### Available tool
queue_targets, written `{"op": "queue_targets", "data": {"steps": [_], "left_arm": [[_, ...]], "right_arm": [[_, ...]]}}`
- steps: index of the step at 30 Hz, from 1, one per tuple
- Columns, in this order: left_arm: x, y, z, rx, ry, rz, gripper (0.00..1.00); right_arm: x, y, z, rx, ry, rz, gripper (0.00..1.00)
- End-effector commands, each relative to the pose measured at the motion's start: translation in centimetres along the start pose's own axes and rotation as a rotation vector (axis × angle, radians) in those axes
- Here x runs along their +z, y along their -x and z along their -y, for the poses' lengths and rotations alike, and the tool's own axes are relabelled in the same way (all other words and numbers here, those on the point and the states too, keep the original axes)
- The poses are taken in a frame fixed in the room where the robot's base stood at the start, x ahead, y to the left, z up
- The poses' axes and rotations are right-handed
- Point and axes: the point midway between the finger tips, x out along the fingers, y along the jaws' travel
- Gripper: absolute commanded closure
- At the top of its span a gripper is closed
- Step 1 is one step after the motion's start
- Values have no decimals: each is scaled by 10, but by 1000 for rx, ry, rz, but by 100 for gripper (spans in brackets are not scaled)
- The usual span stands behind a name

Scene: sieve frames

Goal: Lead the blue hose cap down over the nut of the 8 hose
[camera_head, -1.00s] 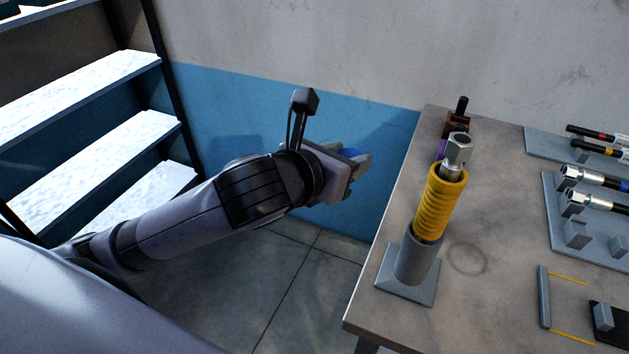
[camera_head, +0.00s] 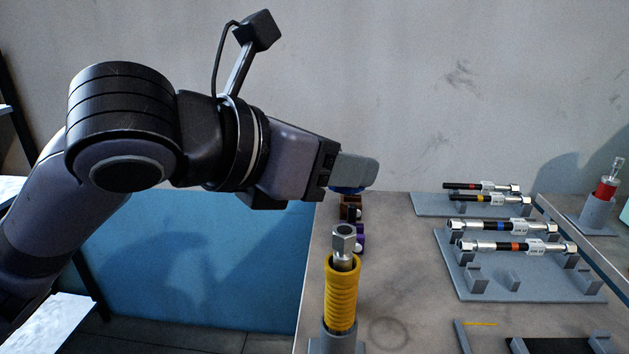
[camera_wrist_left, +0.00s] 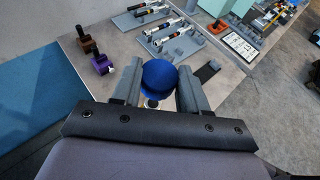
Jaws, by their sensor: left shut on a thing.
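My left gripper (camera_head: 357,172) is shut on the blue hose cap (camera_wrist_left: 159,77). In the head view the blue cap (camera_head: 347,190) shows only as a thin strip under the fingers. The hose stands upright in a grey holder (camera_head: 338,340) near the bench's left edge. It has a yellow ribbed sleeve (camera_head: 341,295) and a silver hex nut (camera_head: 344,240) on top. The cap is held higher than the nut and apart from it. My right gripper is not in view.
Brown (camera_head: 350,208) and purple (camera_head: 360,238) blocks stand behind the hose near the bench's left edge. Grey racks (camera_head: 480,275) with several hoses lie to the right. A red-sleeved piece (camera_head: 605,188) stands at far right. The bench around the ring mark is clear.

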Motion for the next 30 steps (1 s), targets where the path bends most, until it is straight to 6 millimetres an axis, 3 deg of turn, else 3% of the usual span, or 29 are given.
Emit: {"op": "queue_targets", "data": {"steps": [16,30], "left_arm": [[2,3,2,-13,-7,-2,85],[-33,-12,2,-17,-5,-2,85]], "right_arm": [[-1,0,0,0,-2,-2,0],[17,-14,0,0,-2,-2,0]]}}
